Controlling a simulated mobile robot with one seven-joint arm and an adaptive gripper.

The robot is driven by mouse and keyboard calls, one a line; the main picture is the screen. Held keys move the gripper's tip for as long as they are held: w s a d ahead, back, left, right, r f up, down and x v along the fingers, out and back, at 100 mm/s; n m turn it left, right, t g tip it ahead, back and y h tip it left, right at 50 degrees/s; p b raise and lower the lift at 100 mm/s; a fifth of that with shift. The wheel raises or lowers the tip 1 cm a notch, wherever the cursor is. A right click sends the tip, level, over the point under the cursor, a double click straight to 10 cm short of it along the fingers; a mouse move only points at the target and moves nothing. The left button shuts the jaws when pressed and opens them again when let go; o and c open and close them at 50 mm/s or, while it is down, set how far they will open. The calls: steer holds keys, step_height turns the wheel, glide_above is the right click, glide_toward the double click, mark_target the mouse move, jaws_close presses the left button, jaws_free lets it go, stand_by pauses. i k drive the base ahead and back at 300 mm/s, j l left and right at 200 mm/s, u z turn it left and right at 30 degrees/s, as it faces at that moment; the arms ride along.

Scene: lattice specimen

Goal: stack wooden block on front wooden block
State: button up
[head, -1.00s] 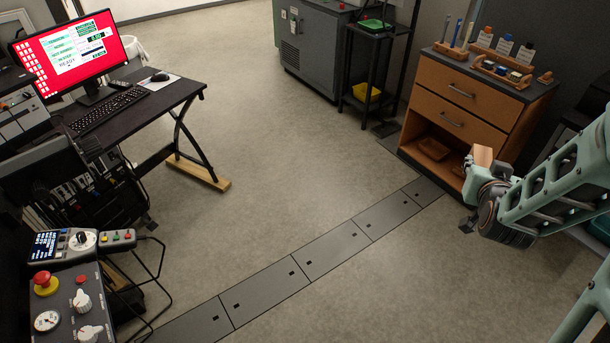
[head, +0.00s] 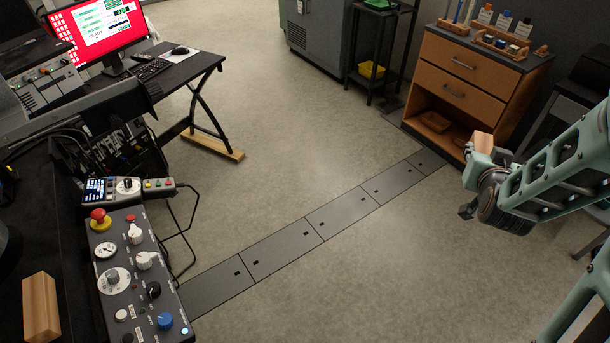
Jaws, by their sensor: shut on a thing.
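My gripper (head: 474,160) is at the right in the head view, raised above the floor in front of the wooden drawer cabinet. It is shut on a light wooden block (head: 483,142), whose upper part shows above the gripper. My arm covers part of the gripper and the fingertips are small in view. Another wooden block (head: 41,308) stands on a dark surface at the lower left, beside the control panel. It is far from my gripper. I cannot tell whether any other block stands near it.
A control panel (head: 133,270) with knobs and a red button is right of the lower-left block. A desk (head: 180,72) with a monitor (head: 103,25) stands at the upper left. The drawer cabinet (head: 462,92) is at the upper right. The floor between is clear.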

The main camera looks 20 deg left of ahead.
mark_target(33, 302)
steer(key=k+z, duration=0.2)
steer(key=k, duration=0.45)
steer(key=k+z, duration=0.75)
steer(key=z, duration=0.2)
steer(key=k+z, duration=0.2)
steer(key=z, duration=0.2)
steer(key=k+z, duration=0.2)
steer(key=z, duration=0.2)
steer(key=k+z, duration=0.2)
steer(key=z, duration=0.25)
steer(key=k+j, duration=0.1)
steer(key=k, duration=0.25)
steer(key=u, duration=3.3)
